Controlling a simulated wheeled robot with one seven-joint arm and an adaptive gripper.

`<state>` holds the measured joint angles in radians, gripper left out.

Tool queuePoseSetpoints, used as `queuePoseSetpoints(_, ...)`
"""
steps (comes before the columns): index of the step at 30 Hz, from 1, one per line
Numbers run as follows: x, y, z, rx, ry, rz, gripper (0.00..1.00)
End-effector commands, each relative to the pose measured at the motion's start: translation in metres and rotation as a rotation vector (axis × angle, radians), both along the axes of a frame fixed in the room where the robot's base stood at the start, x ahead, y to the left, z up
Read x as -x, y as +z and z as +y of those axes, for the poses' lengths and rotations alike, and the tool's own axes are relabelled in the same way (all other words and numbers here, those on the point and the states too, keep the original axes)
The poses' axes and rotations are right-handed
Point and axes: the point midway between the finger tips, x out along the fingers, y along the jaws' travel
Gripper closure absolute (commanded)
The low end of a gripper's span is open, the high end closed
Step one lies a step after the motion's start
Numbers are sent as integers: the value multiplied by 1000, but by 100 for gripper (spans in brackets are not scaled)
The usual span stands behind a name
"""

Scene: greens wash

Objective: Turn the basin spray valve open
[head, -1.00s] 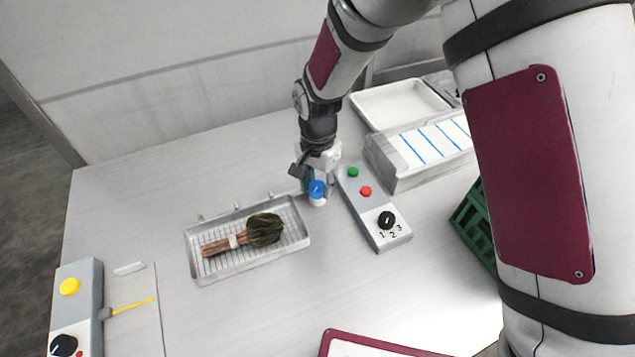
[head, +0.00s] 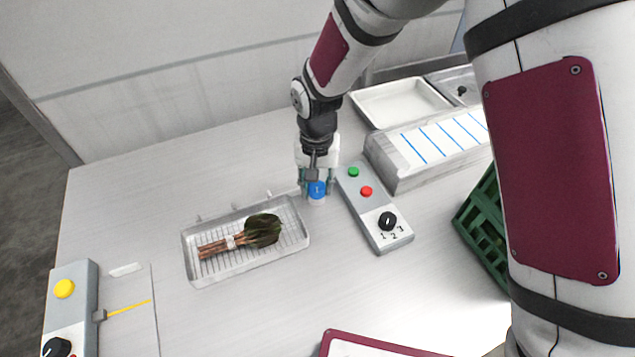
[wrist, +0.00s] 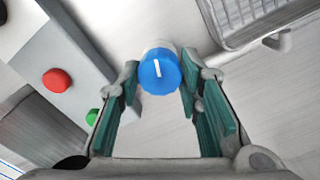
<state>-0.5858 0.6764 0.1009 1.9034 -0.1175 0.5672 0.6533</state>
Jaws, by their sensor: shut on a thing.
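The basin spray valve is a blue knob with a white pointer line on a short white base. It stands on the counter just right of the basin (head: 187,262) in the head view (head: 317,188), and between my fingers in the wrist view (wrist: 160,72). My gripper (head: 317,185) points down over it, shut on the knob, with a green-padded finger on each side (wrist: 158,85). In the wrist view the pointer line runs nearly straight up and down. The basin has a wire grid with a bundle of leafy greens (head: 240,240) lying on it. No spray shows.
A grey control box (head: 364,212) with green and red buttons and a black dial stands close right of the valve.

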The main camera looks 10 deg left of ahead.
Motion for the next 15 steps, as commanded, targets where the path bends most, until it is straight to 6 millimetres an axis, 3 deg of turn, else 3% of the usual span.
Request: queuePoseSetpoints(15, -1, -1, 0, -1, 490, 0, 95)
